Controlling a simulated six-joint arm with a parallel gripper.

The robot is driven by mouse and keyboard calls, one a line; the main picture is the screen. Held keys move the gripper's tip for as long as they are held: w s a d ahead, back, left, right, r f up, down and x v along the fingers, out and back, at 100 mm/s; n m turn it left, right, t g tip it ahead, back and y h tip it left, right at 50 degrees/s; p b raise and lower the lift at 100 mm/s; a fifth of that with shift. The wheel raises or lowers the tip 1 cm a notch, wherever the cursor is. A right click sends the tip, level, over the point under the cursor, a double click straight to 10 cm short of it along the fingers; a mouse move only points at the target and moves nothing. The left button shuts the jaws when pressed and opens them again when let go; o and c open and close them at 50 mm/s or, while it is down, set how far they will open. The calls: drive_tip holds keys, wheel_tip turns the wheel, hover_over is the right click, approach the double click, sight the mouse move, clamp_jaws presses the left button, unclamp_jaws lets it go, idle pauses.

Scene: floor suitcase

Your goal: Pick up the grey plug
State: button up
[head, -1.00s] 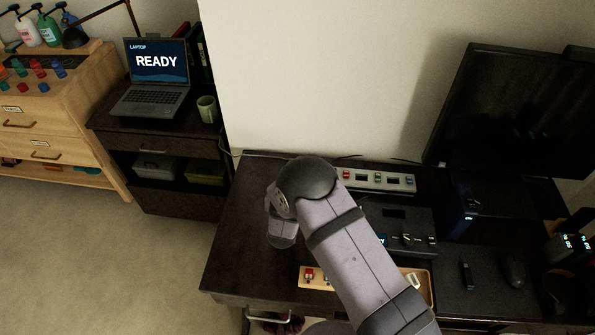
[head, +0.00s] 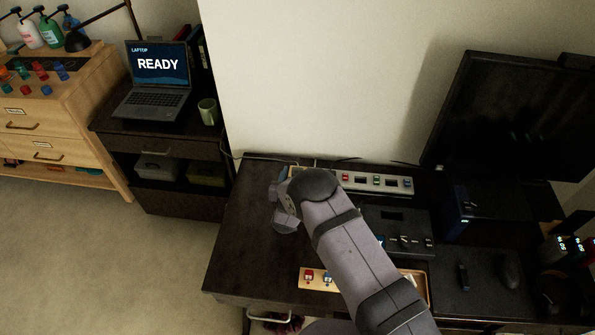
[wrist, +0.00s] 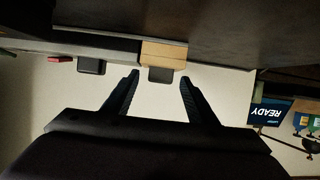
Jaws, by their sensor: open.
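In the wrist view, which is upside down, my gripper (wrist: 158,84) is open and empty, with its two dark fingers spread. A small grey block (wrist: 161,75), which looks like the grey plug, sits at a beige box (wrist: 164,54) and appears between the fingertips, not gripped. I cannot tell how far it is from them. A second dark grey block (wrist: 91,66) lies left of it, outside the fingers. In the head view the beige box (head: 296,171) is partly hidden behind my arm at the back of the desk. The fingers and grey block are not clear there.
A power strip (head: 374,182) with coloured switches lies along the wall, right of my wrist. A dark control box (head: 398,218) and a wooden tray (head: 307,286) are near my arm. A monitor (head: 510,115) stands right. The desk's left part (head: 243,245) is clear.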

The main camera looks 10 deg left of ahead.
drive_tip(key=shift+w+f, duration=0.15)
drive_tip(key=shift+w, duration=0.2)
drive_tip(key=shift+c, duration=0.3)
drive_tip(key=c, duration=1.1)
drive_tip(key=shift+r, duration=0.25)
drive_tip(key=shift+r+b, duration=1.15)
drive_tip(key=shift+r, duration=3.6)
